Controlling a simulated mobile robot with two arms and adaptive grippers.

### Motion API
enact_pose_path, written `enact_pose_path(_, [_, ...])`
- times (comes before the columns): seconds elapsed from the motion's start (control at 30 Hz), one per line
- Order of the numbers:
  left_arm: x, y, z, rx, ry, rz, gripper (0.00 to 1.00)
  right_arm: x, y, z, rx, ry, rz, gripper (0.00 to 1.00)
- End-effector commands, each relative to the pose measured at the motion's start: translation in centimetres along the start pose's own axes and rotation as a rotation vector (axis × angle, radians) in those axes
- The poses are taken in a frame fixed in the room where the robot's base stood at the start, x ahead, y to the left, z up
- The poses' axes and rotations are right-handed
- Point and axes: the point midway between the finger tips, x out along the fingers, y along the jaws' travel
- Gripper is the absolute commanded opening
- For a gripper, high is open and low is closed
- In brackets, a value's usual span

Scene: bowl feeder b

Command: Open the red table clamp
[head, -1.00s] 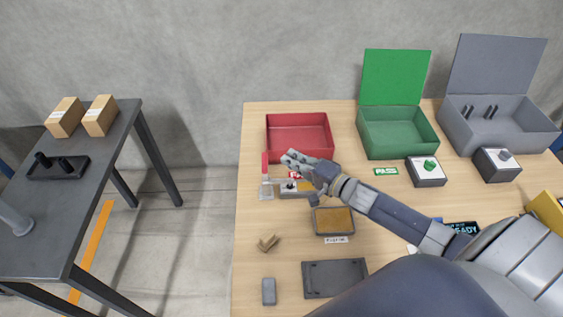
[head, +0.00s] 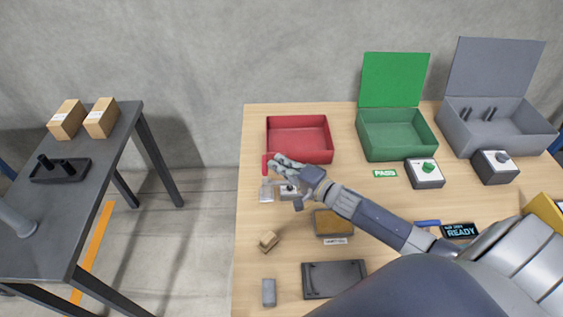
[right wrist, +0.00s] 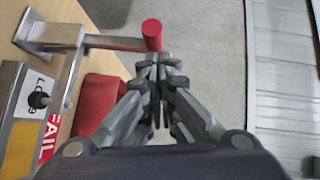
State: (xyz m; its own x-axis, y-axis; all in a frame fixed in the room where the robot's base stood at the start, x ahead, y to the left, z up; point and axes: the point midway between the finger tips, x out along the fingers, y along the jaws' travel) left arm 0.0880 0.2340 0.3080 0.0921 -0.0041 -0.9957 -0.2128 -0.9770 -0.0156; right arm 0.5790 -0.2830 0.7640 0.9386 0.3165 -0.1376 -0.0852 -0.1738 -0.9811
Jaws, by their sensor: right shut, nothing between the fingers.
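The table clamp has a red handle (head: 265,164) standing up at the left edge of the wooden table, just in front of the red bin, and a grey metal base (head: 266,191). In the right wrist view the round red grip (right wrist: 152,34) sits on a metal lever beside the clamp's metal bracket (right wrist: 55,36). My right gripper (head: 273,161) is shut and empty, its fingertips right beside the red handle. In the right wrist view the closed fingertips (right wrist: 158,62) are just below the grip; I cannot tell whether they touch it. My left gripper is not in view.
A red bin (head: 300,159) stands behind the clamp. A small box with a black knob (head: 290,189) stands next to the clamp. A small tan block (head: 268,240) and a dark tray (head: 334,279) lie nearer. Floor lies left of the table edge.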

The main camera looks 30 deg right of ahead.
Motion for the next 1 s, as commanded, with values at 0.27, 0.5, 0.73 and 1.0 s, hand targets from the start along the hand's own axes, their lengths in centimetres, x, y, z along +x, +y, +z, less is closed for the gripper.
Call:
enact_pose_path(0.27, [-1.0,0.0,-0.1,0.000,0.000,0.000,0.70,0.3,-0.4,0.3,0.000,-0.001,-0.002,0.00])
enact_pose_path(0.5, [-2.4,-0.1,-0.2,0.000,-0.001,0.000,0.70,0.6,-1.0,0.6,0.001,-0.001,-0.003,0.00])
enact_pose_path(0.73, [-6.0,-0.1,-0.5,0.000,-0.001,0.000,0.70,1.4,-2.3,1.4,-0.160,-0.004,0.152,0.00])
enact_pose_path(1.0, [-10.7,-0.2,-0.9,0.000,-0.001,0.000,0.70,3.0,-2.6,3.1,-0.319,-0.003,0.322,0.00])
